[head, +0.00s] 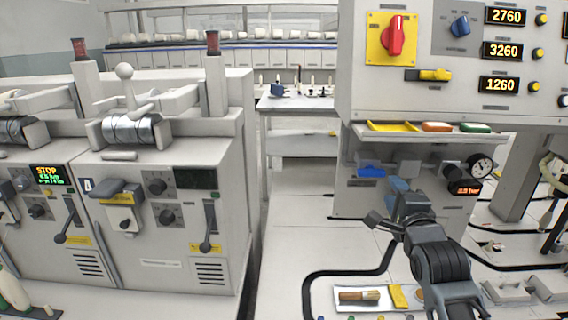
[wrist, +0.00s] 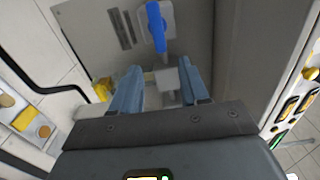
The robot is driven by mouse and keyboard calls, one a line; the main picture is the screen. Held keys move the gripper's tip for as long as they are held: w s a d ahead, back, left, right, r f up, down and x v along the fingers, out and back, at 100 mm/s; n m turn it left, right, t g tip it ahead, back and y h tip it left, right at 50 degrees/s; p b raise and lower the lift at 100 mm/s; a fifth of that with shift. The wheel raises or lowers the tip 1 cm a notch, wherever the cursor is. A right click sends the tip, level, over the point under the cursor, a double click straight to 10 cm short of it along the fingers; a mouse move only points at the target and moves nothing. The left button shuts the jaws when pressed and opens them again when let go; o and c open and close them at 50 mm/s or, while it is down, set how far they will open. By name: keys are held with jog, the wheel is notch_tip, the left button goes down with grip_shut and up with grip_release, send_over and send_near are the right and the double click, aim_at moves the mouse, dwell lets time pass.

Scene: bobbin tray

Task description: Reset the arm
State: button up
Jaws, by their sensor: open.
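My gripper (head: 398,188) is in front of the lower grey panel below the big control box, at the right of the head view. In the wrist view its two blue-grey fingers (wrist: 160,88) are spread apart with nothing held between them. A blue handle (wrist: 156,27) on a light plate lies ahead of the fingers in the wrist view, close to the gap between them. A blue part (head: 371,171) also shows on the lower panel in the head view, left of the fingers. Whether a finger touches the panel cannot be told.
A control box (head: 455,100) with a red knob (head: 395,36) overhangs the lower panel, with a shelf of coloured pieces (head: 436,127) beneath. A gauge (head: 481,167) is right of the gripper. A tray (head: 335,300) lies below. Bobbin machines (head: 165,215) stand left; the floor between is clear.

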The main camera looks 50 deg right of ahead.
jog(key=shift+a, duration=0.1)
jog(key=s+a+f+n+t+y+p, duration=0.1)
jog(key=s+a+f+n+t+y, duration=0.2)
jog(key=a+n, duration=0.6)
jog(key=s+a+f+n+y+p, duration=0.15)
jog(key=a+f+n+y, duration=0.3)
jog(key=a, duration=0.85)
jog(key=s+a+r+n+y, duration=0.2)
jog(key=s+a+n+y, duration=0.1)
jog(key=s+a+n, duration=0.4)
jog(key=s+a+r+n+y, duration=0.1)
jog(key=s+a+n+y, duration=0.2)
jog(key=s+a+n, duration=0.4)
jog(key=shift+s+a+r+p, duration=0.3)
jog(key=shift+s+a+r, duration=0.1)
jog(key=shift+s+a, duration=0.35)
jog(key=shift+d+n, duration=0.2)
jog(key=shift+n, duration=0.05)
dwell(0.9)
